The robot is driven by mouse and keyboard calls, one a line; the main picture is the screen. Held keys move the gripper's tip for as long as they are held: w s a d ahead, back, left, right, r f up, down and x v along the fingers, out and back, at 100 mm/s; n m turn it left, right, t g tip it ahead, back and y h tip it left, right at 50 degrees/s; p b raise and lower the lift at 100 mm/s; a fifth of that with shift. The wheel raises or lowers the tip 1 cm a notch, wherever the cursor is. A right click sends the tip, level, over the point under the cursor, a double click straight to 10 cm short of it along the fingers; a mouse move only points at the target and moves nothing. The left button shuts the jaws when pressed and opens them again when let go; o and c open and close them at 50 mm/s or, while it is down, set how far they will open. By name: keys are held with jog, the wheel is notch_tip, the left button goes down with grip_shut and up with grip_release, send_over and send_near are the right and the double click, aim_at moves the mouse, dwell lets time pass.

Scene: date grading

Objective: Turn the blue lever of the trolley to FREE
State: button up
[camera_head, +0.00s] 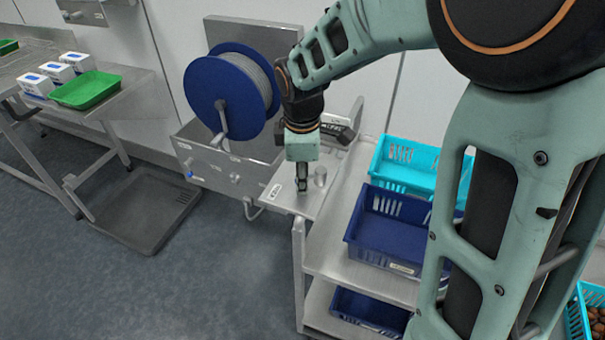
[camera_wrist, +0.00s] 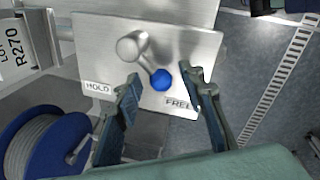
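The blue lever shows in the wrist view as a metal arm on a round pivot, with a blue knob (camera_wrist: 162,79) at its end. It points down and right, toward the FREE label (camera_wrist: 179,103) and away from the HOLD label (camera_wrist: 97,87). Both labels are on the metal plate (camera_wrist: 195,42) of the trolley (camera_head: 330,262). My gripper (camera_wrist: 161,86) is open, with one finger on each side of the knob. I cannot tell whether either finger touches it. In the head view my gripper (camera_head: 302,182) is over the trolley's top plate, and the knob is hidden.
The trolley carries a blue crate (camera_head: 385,262) and a turquoise crate (camera_head: 408,181) right of my gripper. A blue cable reel (camera_head: 213,92) stands behind it to the left. A green tray (camera_head: 88,90) lies on a far-left table. Open floor (camera_head: 205,270) is at front left.

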notch_tip(320, 180, up, 12)
jog(key=s, duration=0.2)
jog(key=shift+s, duration=0.15)
jog(key=shift+f, duration=0.15)
